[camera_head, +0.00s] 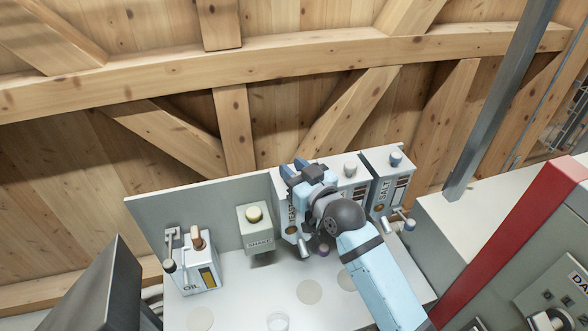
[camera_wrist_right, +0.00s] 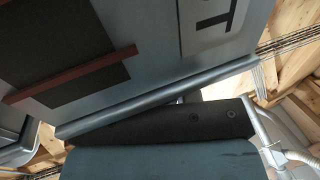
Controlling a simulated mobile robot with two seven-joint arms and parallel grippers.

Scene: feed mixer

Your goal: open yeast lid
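The yeast dispenser (camera_head: 291,218) stands against the grey back panel, a narrow pale box with its label turned sideways. My right gripper (camera_head: 292,168) is at its top, with the two blue fingertips a little apart. The gripper covers the yeast lid and its knob, so I cannot tell whether the fingers hold it or whether the lid is raised. In the right wrist view, a grey dispenser face (camera_wrist_right: 150,60) with a dark panel and part of a large letter fills the upper part, close to a dark finger (camera_wrist_right: 165,128). My left gripper is not in view.
A salt dispenser (camera_head: 388,185) and another with a grey knob (camera_head: 351,169) stand to the right, close by. A shake box (camera_head: 257,232) and an oil container (camera_head: 195,270) are to the left. The white counter (camera_head: 245,300) is partly clear.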

